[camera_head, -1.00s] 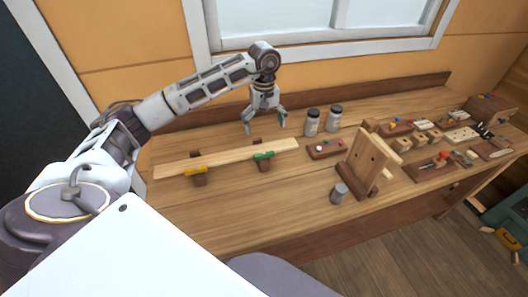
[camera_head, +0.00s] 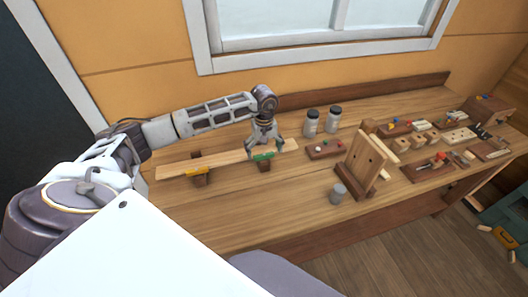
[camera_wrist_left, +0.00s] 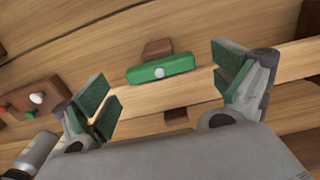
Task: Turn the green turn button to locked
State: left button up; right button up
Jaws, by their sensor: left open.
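The green turn button (camera_head: 263,157) lies across its dark wooden block on the long pale plank (camera_head: 225,159) on the bench. In the left wrist view the green turn button (camera_wrist_left: 163,68) is a rounded bar with a pale pivot in its middle, lying nearly along the plank. My left gripper (camera_head: 265,143) is open just above and behind the button in the head view. In the wrist view its two green-padded fingers (camera_wrist_left: 168,95) stand wide apart, with the button between and beyond them. Touching cannot be seen. My right gripper is not in view.
A yellow turn button (camera_head: 195,171) sits on the plank to the left. Two jars (camera_head: 322,121), a small dark block with knobs (camera_head: 325,149), an upright wooden board (camera_head: 365,162) and a grey cup (camera_head: 338,192) stand to the right.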

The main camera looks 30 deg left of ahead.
pick_arm(q)
jog(key=shift+f, duration=0.8)
jog(key=c, duration=1)
